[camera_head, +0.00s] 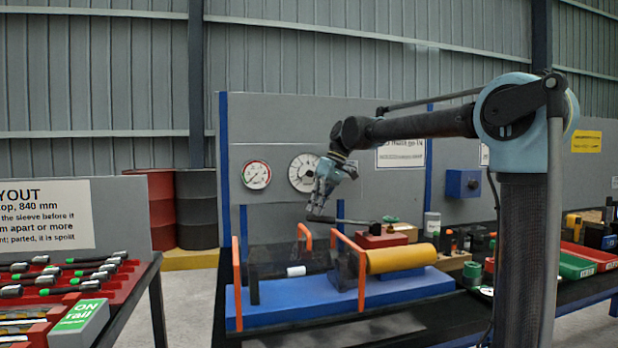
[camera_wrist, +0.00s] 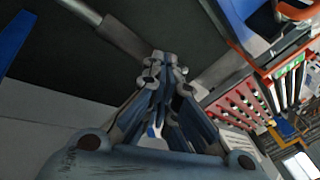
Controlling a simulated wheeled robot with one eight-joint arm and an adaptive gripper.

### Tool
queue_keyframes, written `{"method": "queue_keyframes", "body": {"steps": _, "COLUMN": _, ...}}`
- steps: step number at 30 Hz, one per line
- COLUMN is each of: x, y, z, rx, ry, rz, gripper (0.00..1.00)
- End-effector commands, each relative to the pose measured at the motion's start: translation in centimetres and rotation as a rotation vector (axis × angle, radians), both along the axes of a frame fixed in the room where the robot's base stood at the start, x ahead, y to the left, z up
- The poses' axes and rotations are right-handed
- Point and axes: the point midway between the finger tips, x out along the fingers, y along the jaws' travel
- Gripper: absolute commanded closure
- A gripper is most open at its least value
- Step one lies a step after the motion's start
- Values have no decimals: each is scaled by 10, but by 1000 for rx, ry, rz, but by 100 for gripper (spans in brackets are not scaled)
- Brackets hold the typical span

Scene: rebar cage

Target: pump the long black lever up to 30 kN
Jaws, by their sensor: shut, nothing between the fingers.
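The long black lever (camera_head: 345,221) lies nearly level, its left end just below my fingertips and its right end at the red pump block (camera_head: 381,237). My gripper (camera_head: 319,204) is shut and empty above the lever's left end; I cannot tell whether it touches. In the wrist view my shut fingertips (camera_wrist: 165,60) hide part of a grey-and-dark rod (camera_wrist: 122,37), which seems to be the lever. A white-faced gauge with a red rim (camera_head: 256,174) and a larger gauge (camera_head: 304,172) hang on the grey panel behind. Their readings are too small to tell.
A blue bed (camera_head: 400,287) with orange upright bars (camera_head: 236,282) and a yellow cylinder (camera_head: 402,257) lies in front of the lever. Red trays (camera_head: 122,277) stand at left. A green bin (camera_head: 574,265) and tools crowd the right. Air above the bed is clear.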

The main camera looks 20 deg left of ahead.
Motion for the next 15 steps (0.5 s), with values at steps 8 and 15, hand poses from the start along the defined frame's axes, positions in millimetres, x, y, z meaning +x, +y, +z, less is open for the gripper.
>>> {"method": "queue_keyframes", "body": {"steps": 8, "x": 0, "y": 0, "z": -1, "rx": 0, "ry": 0, "rz": 0, "gripper": 100}}
{"method": "queue_keyframes", "body": {"steps": 15, "x": -1, "y": 1, "z": -7, "rx": 0, "ry": 0, "rz": 1, "gripper": 100}}
